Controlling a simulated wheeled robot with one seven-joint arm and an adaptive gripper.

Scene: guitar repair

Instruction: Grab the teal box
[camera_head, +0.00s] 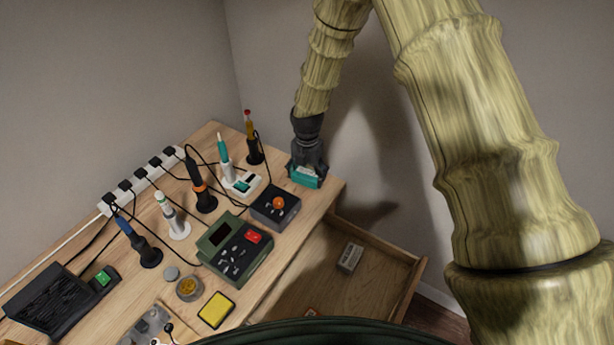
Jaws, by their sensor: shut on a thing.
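The teal box (304,180) is at the far right end of the wooden table, near its back corner. My gripper (307,170) points down over it from above and is shut on it. The fingers cover the middle of the box, and its teal front face and right end show below them. Whether the box touches the table or is slightly raised is hard to tell.
A dark box with an orange knob (278,203) stands left of the gripper. Several soldering tools with cables, a green device (236,248) and a yellow sponge (216,309) fill the table (257,289). An open drawer (388,290) juts out at right, holding a small box (350,257).

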